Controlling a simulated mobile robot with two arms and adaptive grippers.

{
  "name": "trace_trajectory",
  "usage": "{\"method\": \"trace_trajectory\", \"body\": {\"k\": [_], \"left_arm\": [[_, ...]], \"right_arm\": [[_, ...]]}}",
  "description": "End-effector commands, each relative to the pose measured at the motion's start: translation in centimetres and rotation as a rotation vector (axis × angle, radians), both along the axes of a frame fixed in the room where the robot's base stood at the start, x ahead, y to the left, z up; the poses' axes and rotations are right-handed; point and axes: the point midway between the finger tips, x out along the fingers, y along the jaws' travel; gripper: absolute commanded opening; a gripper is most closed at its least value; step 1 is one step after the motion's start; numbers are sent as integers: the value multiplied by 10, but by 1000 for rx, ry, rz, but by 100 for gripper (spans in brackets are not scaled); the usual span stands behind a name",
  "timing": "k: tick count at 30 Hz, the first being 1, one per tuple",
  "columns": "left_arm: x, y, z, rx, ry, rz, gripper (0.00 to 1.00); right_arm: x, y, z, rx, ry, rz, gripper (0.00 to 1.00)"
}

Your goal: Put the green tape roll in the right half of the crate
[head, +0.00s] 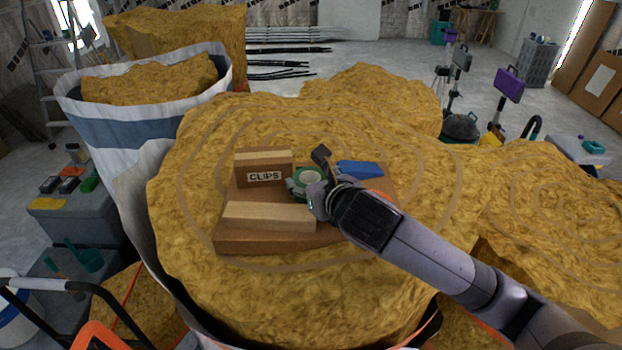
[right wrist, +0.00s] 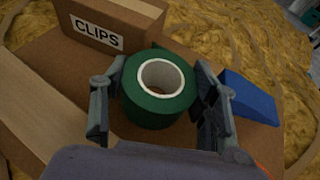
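The green tape roll (head: 308,178) lies flat on a brown board (head: 262,241), with its white core facing up. It also shows in the right wrist view (right wrist: 160,92). My right gripper (head: 316,172) is at the roll. In the right wrist view its two fingers (right wrist: 160,100) stand on either side of the roll and look open. I cannot tell whether a finger touches it. I cannot make out a crate in either view. My left gripper is not in view.
A CLIPS carton (head: 264,170) stands behind-left of the roll, a pale wooden block (head: 268,216) in front-left, and a blue block (head: 359,169) to the right. The board rests on a lumpy golden mound (head: 200,200). A grey box (head: 75,215) stands at far left.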

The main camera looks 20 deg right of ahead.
Motion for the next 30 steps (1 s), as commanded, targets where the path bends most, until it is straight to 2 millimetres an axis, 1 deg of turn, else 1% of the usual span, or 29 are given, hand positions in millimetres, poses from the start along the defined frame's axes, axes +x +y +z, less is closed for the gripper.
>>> {"method": "trace_trajectory", "body": {"k": [1,9,17,20,23,26,30], "left_arm": [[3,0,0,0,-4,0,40],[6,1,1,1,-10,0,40],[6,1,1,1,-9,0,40],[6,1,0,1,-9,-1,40],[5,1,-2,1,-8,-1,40],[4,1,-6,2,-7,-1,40],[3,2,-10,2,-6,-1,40]], "right_arm": [[0,0,0,0,1,-1,58],[0,0,0,0,2,0,75],[0,0,0,1,2,0,75],[-2,0,3,1,2,0,75],[-11,-1,7,-1,0,1,75],[-27,-3,13,-2,-1,1,75],[-57,-6,25,-2,-2,2,75]]}}
